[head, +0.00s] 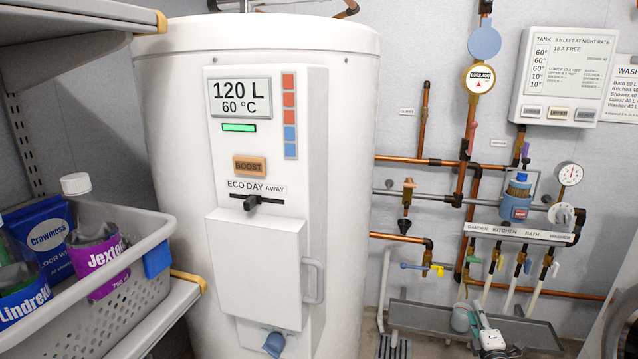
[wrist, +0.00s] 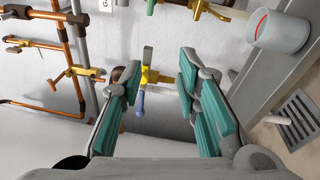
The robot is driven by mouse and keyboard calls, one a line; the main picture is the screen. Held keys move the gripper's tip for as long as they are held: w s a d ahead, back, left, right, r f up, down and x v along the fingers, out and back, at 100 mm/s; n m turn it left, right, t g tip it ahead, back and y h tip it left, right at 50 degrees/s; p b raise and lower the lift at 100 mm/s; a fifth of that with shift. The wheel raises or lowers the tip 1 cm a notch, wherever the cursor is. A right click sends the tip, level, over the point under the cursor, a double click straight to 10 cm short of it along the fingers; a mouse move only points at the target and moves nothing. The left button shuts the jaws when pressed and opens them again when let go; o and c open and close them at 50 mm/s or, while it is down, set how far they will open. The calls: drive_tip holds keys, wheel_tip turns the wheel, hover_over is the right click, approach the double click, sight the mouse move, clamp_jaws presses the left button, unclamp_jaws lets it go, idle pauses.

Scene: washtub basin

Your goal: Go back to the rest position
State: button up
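My gripper (wrist: 160,72) shows in the wrist view with its two teal-padded fingers spread apart. Nothing is held between the pads. A brass tap with a blue lever (wrist: 140,100) shows in the gap between the fingers and looks to be beyond them, against the wall. A blue-levered tap (head: 412,266) also shows in the head view, low on the pipes right of the tank.
The white water tank (head: 265,160) fills the middle of the head view. A grey basket (head: 110,310) of bottles stands on a shelf at left. Copper pipes (head: 425,161) and gauges cover the right wall. A grey cup (wrist: 280,35) and a floor drain (wrist: 302,115) lie to the right in the wrist view.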

drive_tip(key=s+a+r+n+g+y, duration=0.1)
drive_tip(key=a+r+n+g+y, duration=0.3)
drive_tip(key=a+r+n+y, duration=1.45)
drive_tip(key=s+a+r+n+g+h, duration=0.1)
drive_tip(key=s+a+r+n+g, duration=0.4)
drive_tip(key=s+a+n+g, duration=0.35)
drive_tip(key=s+a+r+n+g+h, duration=0.2)
drive_tip(key=s+a+r+n+g, duration=0.35)
drive_tip(key=s+a+n, duration=0.5)
drive_tip(key=s+r+n+g+h, duration=0.1)
drive_tip(key=s+r+n+h, duration=0.2)
drive_tip(key=s, duration=0.6)
drive_tip(key=s+r+n+g+h, duration=0.25)
drive_tip(key=s+n, duration=0.35)
drive_tip(key=s, duration=0.3)
drive_tip(key=s+d+n+t+h, duration=0.1)
drive_tip(key=s+d+n+h, duration=0.3)
drive_tip(key=s, duration=0.4)
drive_tip(key=s+d+n+t+h, duration=0.2)
drive_tip(key=s+d+n+h, duration=0.1)
drive_tip(key=s+d, duration=0.5)
wheel_tip(320, 180, up, 36)
drive_tip(key=a+t+p, duration=0.1)
drive_tip(key=t+p, duration=0.3)
drive_tip(key=p, duration=3)
drive_tip(key=shift+s+r, duration=0.15)
drive_tip(key=shift+r, duration=0.05)
